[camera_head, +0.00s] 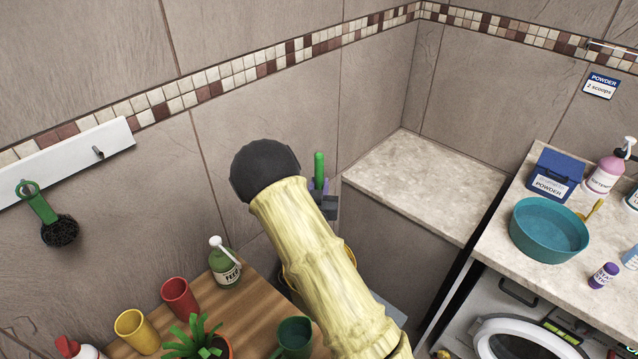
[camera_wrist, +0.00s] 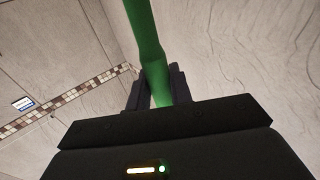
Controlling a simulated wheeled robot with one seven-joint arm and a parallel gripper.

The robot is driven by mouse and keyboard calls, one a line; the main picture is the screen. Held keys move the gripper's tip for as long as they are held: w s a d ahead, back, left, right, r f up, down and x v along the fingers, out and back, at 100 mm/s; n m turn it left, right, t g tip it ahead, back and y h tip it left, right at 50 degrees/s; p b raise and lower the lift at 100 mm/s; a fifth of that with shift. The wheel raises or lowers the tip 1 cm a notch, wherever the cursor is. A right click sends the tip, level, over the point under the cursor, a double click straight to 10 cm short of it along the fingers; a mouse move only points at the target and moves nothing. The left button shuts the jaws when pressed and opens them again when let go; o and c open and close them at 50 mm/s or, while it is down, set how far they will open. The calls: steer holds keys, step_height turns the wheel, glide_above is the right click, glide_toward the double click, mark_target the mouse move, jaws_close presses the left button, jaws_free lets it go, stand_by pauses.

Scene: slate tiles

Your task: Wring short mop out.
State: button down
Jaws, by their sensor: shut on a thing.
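My gripper (camera_wrist: 157,88) is shut on a green handle (camera_wrist: 147,35), taken to be the short mop's, in the wrist view. The handle runs up between the two dark fingers and out of the top of the picture. In the head view the upper end of the green handle (camera_head: 319,166) stands upright just beyond my arm, near the tiled wall. My arm hides the lower handle and any mop head.
A wooden table (camera_head: 257,308) at the front left bears a soap bottle (camera_head: 226,268), red cup (camera_head: 180,297), yellow cup (camera_head: 136,330), green mug (camera_head: 294,338) and plant (camera_head: 198,338). A bare stone ledge (camera_head: 425,180) lies right of the handle. A teal basin (camera_head: 549,229) stands farther right.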

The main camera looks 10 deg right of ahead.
step_height(320, 180, down, 7)
steer(key=b, duration=0.6)
stand_by(0.3)
steer(key=c, duration=2.1)
jaws_free()
jaws_close()
steer(key=shift+f+b, duration=1.35)
steer(key=shift+b, duration=0.1)
steer(key=shift+r, duration=0.1)
